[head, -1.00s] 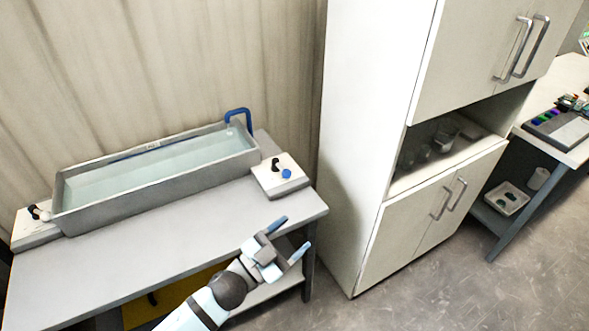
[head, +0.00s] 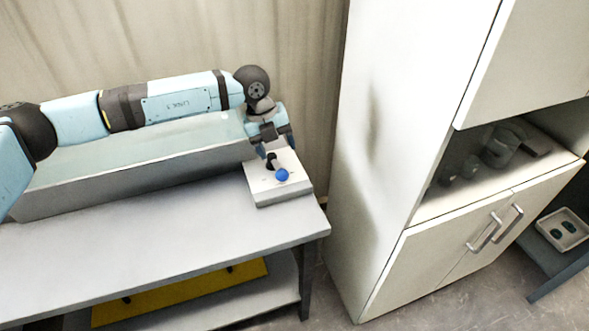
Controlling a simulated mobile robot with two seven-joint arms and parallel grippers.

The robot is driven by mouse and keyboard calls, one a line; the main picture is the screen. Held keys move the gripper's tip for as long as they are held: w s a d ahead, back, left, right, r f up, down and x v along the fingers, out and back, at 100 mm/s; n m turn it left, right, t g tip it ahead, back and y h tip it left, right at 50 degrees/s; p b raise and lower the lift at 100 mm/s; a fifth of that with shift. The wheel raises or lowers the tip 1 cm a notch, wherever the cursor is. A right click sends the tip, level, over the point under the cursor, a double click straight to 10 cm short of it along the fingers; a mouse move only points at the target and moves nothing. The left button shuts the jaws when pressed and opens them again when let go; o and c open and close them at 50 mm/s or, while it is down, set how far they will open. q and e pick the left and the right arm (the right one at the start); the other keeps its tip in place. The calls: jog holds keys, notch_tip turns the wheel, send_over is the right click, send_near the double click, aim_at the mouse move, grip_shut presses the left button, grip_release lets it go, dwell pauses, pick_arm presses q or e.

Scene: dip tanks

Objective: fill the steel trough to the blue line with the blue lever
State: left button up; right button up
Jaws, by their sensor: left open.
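The steel trough (head: 150,171) stands on the grey table, with pale water inside it. My left arm crosses in front of its back wall and hides the blue line and the tap. The blue lever's round knob (head: 282,174) sits on a white box (head: 280,191) at the trough's right end, with a black part beside it. My left gripper (head: 275,150) is open and points down over the box, just behind the knob. I cannot tell whether a fingertip touches the black part. My right gripper is not in view.
The grey table (head: 180,240) has a clear front strip. A yellow panel (head: 180,290) lies on its lower shelf. A white tray (head: 562,230) is at the far right.

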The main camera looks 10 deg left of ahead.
pick_arm(q)
jog(key=w+a+y, duration=0.1)
jog(key=w+a, duration=0.1)
send_over(281, 171)
jog(key=s+a, duration=0.1)
notch_tip(281, 171, down, 4)
jog(key=shift+n, duration=0.3)
jog(key=f, duration=0.5)
jog(key=w+d+f, duration=0.1)
jog(key=f, duration=0.2)
jog(key=shift+f, duration=0.3)
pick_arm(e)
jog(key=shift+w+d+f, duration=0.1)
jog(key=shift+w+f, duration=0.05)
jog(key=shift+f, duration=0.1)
